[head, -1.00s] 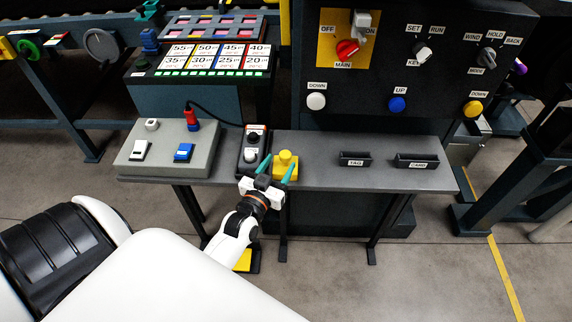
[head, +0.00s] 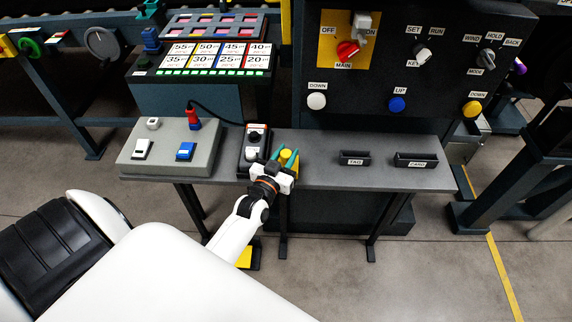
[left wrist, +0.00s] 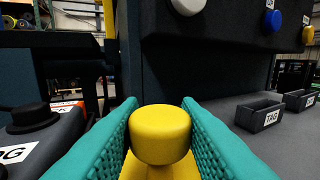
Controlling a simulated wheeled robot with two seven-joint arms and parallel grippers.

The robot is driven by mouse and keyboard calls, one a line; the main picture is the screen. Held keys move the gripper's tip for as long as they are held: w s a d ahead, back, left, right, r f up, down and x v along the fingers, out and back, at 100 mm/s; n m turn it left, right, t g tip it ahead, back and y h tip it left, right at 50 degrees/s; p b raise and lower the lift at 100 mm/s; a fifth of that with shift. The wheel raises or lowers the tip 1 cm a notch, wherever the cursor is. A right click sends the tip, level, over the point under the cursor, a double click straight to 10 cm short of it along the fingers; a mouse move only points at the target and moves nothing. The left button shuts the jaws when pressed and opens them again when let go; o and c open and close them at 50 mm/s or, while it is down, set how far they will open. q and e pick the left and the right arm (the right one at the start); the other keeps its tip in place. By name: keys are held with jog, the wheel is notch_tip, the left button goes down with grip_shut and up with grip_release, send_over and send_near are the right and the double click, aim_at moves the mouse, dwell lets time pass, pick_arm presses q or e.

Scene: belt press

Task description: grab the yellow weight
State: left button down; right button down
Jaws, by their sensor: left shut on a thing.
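The yellow weight (head: 286,155) stands upright on the grey bench in front of the dark machine. In the left wrist view its round yellow knob (left wrist: 160,134) sits between two teal finger pads, with part of the yellow body below it. My left gripper (head: 284,158) is shut on the weight, with a finger on each side. The gripper covers much of the weight's lower body in the head view. My right gripper is not in view.
A black control box (head: 255,150) stands close to the left of the weight. A grey switch box (head: 170,148) is farther left. TAG (head: 355,158) and CARD (head: 416,160) holders sit to the right. The dark control panel (head: 440,65) rises behind the bench (head: 330,179).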

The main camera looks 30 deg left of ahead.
aim_at(286, 152)
pick_arm(q)
jog(key=shift+w+r, duration=0.15)
jog(key=shift+r, duration=0.2)
notch_tip(286, 152, up, 10)
jog(key=shift+f, duration=0.15)
dwell(0.4)
